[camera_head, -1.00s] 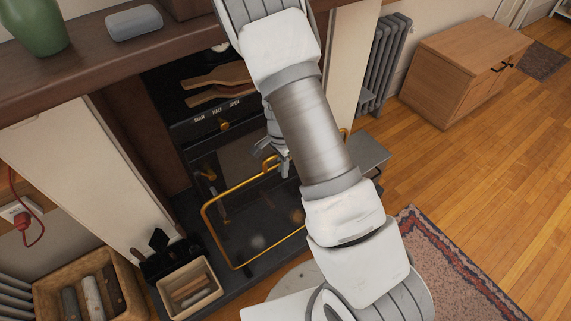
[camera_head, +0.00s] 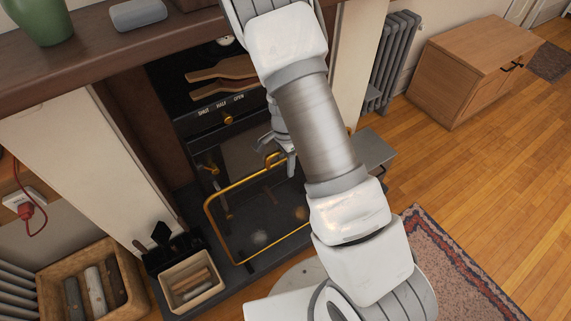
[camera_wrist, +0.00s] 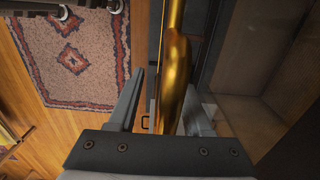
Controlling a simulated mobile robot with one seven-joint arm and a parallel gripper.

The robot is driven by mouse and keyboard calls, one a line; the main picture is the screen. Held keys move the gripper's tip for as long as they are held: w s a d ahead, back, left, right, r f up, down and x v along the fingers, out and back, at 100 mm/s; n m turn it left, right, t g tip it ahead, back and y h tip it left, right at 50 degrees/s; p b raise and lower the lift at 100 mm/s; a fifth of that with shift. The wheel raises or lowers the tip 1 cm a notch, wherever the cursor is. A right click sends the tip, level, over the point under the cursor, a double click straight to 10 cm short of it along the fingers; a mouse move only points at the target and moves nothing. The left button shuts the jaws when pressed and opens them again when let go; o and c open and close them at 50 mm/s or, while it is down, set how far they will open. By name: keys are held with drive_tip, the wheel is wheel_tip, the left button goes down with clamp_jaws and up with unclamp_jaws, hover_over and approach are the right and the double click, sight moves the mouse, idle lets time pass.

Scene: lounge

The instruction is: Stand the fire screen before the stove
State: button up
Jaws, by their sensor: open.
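The fire screen (camera_head: 236,182) has a brass frame with rounded corners and a see-through panel. It stands upright on the dark hearth in front of the black stove (camera_head: 205,120), as far as I can tell. My gripper (camera_head: 284,158) is at the screen's top bar, partly hidden behind my arm. In the wrist view my gripper (camera_wrist: 167,108) is open, and the brass handle (camera_wrist: 176,85) passes between its fingers. I cannot tell whether a finger touches it. My arm hides the screen's right end.
The mantel (camera_head: 90,65) overhangs above. A radiator (camera_head: 393,62), wooden cabinet (camera_head: 470,70) and patterned rug (camera_head: 445,262) lie to the right, with open wood floor between.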

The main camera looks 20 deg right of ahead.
wheel_tip(320, 180, up, 11)
drive_tip(key=p, duration=0.3)
drive_tip(key=shift+r, duration=0.2)
drive_tip(key=s+a+r+n+t, duration=0.1)
drive_tip(key=s+r+n, duration=0.25)
drive_tip(key=r, duration=0.45)
drive_tip(key=s+r+n+t+y, duration=0.1)
drive_tip(key=s+r+n+t, duration=0.15)
drive_tip(key=s+r, duration=0.4)
drive_tip(key=s+a+r+n+t, duration=0.1)
drive_tip(key=s+r+n, duration=0.25)
drive_tip(key=r, duration=0.55)
drive_tip(key=s+d+r+n+t+h, duration=0.1)
drive_tip(key=s+d+r+n, duration=0.1)
drive_tip(key=s+n, duration=0.3)
drive_tip(key=shift+s+r, duration=0.65)
drive_tip(key=shift+s, duration=0.35)
wheel_tip(320, 180, up, 10)
drive_tip(key=p, duration=0.9)
drive_tip(key=shift+p, duration=0.4)
